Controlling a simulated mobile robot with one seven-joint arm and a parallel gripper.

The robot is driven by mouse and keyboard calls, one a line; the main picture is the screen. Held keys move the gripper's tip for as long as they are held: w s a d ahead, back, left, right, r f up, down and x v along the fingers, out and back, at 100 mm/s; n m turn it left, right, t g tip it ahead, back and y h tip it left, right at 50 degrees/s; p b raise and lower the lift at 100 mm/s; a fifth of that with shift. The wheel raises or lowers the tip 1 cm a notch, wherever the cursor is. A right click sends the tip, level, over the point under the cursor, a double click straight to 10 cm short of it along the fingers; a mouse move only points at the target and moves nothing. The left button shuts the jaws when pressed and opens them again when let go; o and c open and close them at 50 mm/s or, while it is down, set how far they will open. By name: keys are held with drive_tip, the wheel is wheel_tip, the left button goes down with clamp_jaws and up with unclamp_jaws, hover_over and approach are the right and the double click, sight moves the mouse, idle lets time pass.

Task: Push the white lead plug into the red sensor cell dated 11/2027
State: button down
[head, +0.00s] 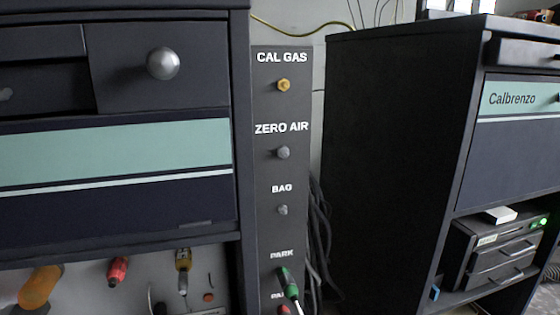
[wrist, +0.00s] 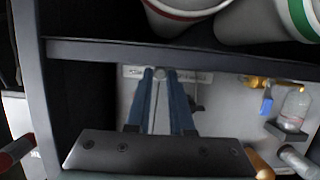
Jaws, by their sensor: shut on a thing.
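In the wrist view my gripper (wrist: 160,76) has two blue fingers stretching away from a dark palm plate, close together at the tips. They are shut on a small pale thing, which looks like the white lead plug (wrist: 158,74). A thin pale line, perhaps its lead, runs back between the fingers. A pale strip (wrist: 197,76) with unreadable dark marks lies behind the tips. I cannot make out a red sensor cell or the date 11/2027 in either view. The head view does not show my gripper.
A dark shelf edge (wrist: 235,63) crosses above the fingertips, with large pale cylinders (wrist: 185,8) on it. A bottle (wrist: 294,110) stands at right. In the head view, a green plug (head: 284,278) sits by PARK on the port panel (head: 280,185), and tools hang at lower left.

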drive_tip(key=shift+r+p, duration=2.45)
drive_tip(key=shift+r, duration=0.4)
